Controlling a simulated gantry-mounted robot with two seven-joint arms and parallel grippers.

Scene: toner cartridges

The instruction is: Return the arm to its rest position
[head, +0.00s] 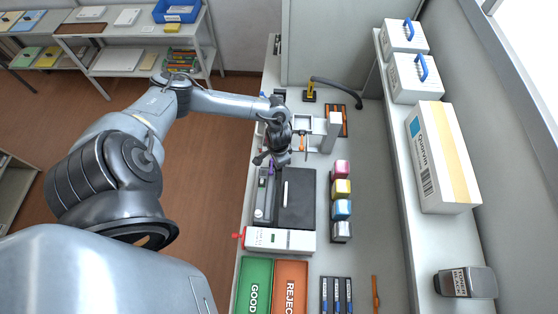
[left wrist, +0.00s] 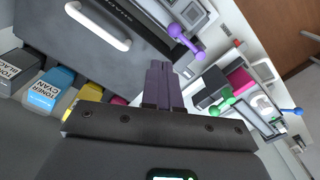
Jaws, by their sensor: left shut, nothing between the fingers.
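My left arm reaches in from the left in the head view. Its gripper (head: 271,161) hangs over the bench, just beyond a dark box with a white handle (head: 298,205). In the left wrist view the purple-dark fingers of the left gripper (left wrist: 160,75) are together, with nothing between them. The dark box also shows there at the upper left (left wrist: 70,50). My right gripper is not in view.
Magenta (head: 341,169), yellow (head: 341,188), cyan (head: 341,209) and black (head: 341,231) cartridges stand right of the dark box. A green GOOD tray (head: 242,270) and orange REJECT tray (head: 290,272) lie nearer. A shelf with a carton (head: 440,160) runs along the right.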

